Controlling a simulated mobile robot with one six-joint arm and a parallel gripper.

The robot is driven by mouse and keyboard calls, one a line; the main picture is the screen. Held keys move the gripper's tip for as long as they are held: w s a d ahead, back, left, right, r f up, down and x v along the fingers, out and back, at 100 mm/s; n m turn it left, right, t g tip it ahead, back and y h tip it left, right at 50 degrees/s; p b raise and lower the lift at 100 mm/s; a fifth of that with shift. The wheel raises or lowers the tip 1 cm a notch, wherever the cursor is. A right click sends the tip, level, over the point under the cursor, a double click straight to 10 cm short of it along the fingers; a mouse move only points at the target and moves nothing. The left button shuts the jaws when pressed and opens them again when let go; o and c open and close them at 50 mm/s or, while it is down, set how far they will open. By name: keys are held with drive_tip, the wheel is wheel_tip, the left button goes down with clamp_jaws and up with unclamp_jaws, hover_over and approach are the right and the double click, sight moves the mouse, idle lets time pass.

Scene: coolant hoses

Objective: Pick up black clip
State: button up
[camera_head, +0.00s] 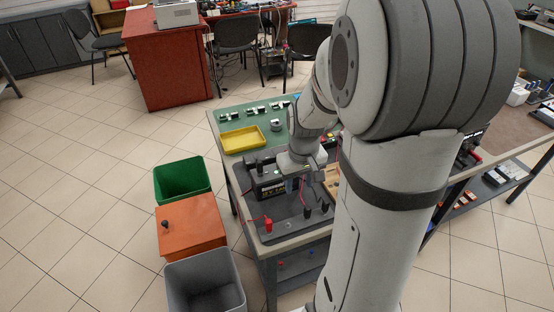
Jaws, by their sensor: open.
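A small black piece that looks like the black clip (307,211) sits on the dark mat on the bench, right of a red clip (268,225). A thin lead runs up from it towards my gripper (299,183). My gripper is open and points down above the bench, beside a black battery (270,190). It is farther back than the black clip and apart from it. The fingers are small and partly lost against the dark things behind them, and my arm covers the area to the right.
A yellow tray (242,139) and several small parts lie on the green mat (228,116) behind. Green (182,180), orange-lidded (191,226) and grey (205,285) bins stand left of the bench. The tiled floor farther left is clear.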

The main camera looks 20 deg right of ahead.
drive_tip(key=g, duration=0.1)
hover_over(308, 207)
drive_tip(key=w, duration=0.1)
wheel_tip(308, 207, down, 8)
drive_tip(key=f, duration=0.8)
drive_tip(key=shift+s, duration=0.4)
clamp_jaws()
